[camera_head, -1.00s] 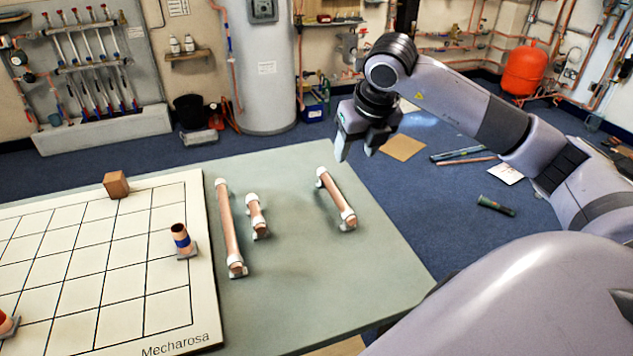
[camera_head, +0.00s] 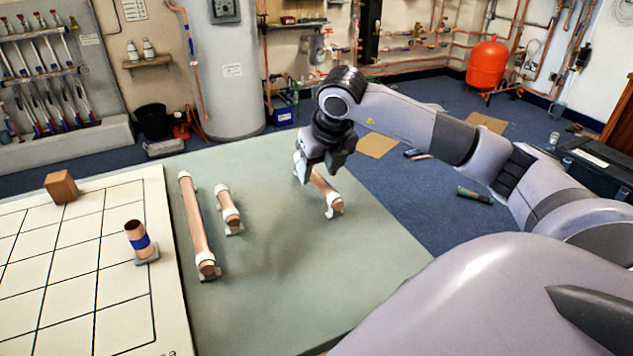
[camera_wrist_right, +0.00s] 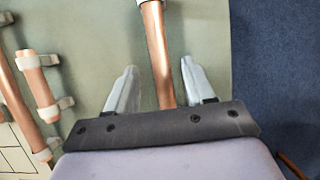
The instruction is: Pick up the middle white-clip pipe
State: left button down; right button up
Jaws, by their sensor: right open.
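Three copper pipes with white end clips lie on the green table top (camera_head: 268,285). The long one (camera_head: 197,228) is on the left. The short one (camera_head: 228,210) is in the middle by position. The mid-length one (camera_head: 322,184) is on the right, and its far part is partly hidden by my right gripper (camera_head: 319,168). That gripper is open above this right pipe. In the right wrist view the right pipe (camera_wrist_right: 158,50) runs between the two spread fingers, with nothing visibly clamped. The short pipe (camera_wrist_right: 38,85) shows there to the left. My left gripper is out of view.
A white gridded board (camera_head: 95,300) covers the table's left, with a wooden block (camera_head: 61,187) and a copper piece with a blue band (camera_head: 138,237) on it. The table between the short and right pipes is clear. Blue floor lies beyond the right edge.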

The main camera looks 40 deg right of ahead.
aim_at(317, 175)
jog(key=x, duration=0.3)
jog(key=shift+f, duration=0.3)
jog(key=shift+r, duration=0.1)
grip_shut()
jog(key=shift+d, duration=0.1)
jog(key=shift+w, duration=0.1)
notch_tip(317, 175, up, 20)
jog(key=p, duration=0.2)
jog(key=shift+p, duration=0.4)
